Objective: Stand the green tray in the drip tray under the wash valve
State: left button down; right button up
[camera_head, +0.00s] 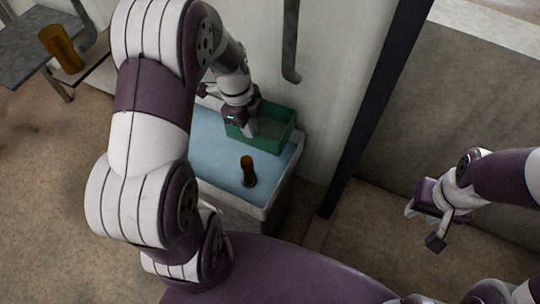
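The green tray (277,139) is an open box at the back right of a pale blue top (217,160). My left gripper (247,130) points down at the tray's left end and overlaps it in the picture. Its fingertips are small here, and I cannot tell whether they grip the tray wall. My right gripper (423,226) is at the right, open and empty, well away from the tray. A grey pipe (291,45) with a hooked lower end hangs on the wall above the tray. I cannot tell for certain which things are the drip tray and the wash valve.
A brown amber cylinder (248,172) stands on the blue top in front of the green tray. Another amber cylinder (61,49) stands on a small shelf at the upper left, by a grey table (30,45). A dark post (376,110) rises right of the blue-topped stand.

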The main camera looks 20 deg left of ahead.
aim_at(249, 144)
pick_arm(q)
notch_tip(249, 144, down, 10)
jog(key=b, duration=0.3)
jog(key=shift+b, duration=0.4)
jog(key=shift+f, duration=0.2)
jog(key=c, duration=1.4)
grip_release()
jog(key=shift+o, duration=0.2)
